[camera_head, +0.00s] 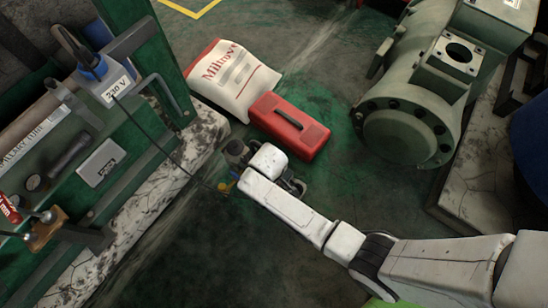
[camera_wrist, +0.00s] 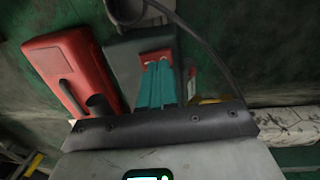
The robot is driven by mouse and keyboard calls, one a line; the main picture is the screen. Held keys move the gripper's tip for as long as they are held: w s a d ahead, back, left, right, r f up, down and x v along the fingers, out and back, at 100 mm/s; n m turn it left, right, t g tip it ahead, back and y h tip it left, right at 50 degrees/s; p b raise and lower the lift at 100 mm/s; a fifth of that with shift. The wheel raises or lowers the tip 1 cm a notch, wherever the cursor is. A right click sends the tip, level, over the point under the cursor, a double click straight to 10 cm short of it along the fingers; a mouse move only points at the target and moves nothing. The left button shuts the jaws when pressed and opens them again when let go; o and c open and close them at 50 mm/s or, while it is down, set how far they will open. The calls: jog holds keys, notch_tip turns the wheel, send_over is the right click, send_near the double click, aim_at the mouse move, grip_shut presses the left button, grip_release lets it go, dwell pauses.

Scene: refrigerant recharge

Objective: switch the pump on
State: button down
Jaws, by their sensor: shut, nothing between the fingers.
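The pump (camera_wrist: 125,65) is a dark grey body on the floor in the wrist view, with a red switch piece (camera_wrist: 153,56) on it. In the head view my arm covers most of the pump; a dark part (camera_head: 236,149) shows beside my wrist. My gripper (camera_wrist: 158,66) has teal fingers, shut and empty, with their tips over the red piece. They look very close to it; I cannot tell whether they touch. The fingers hide part of the switch, and its position is unclear.
A red toolbox (camera_head: 289,125) sits close to the pump, with a white sack (camera_head: 232,80) behind it. A green bench (camera_head: 130,150) stands left, a large green machine (camera_head: 400,130) right.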

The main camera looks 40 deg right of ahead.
notch_tip(320, 180, up, 12)
jog(key=a+p, duration=0.1)
jog(key=p, duration=0.5)
jog(key=shift+s+a+r+p, duration=0.15)
jog(key=shift+s+a+p, duration=0.15)
jog(key=shift+a, duration=0.05)
jog(key=shift+w+d+r+b, duration=0.15)
jog(key=shift+d+b, duration=0.25)
jog(key=shift+b, duration=1.15)
jog(key=shift+w+d+f+b, duration=0.1)
jog(key=shift+d+b, duration=0.25)
jog(key=shift+b, duration=1.2)
jog(key=f+b, duration=0.2)
jog(key=f, duration=0.2)
jog(key=d+f+b, duration=0.1)
jog(key=f+b, duration=0.2)
jog(key=f, duration=0.2)
jog(key=f+b, duration=0.3)
jog(key=f, duration=0.1)
jog(key=shift+w+d+f, duration=0.25)
jog(key=shift+d, duration=0.15)
jog(key=shift+f, duration=0.2)
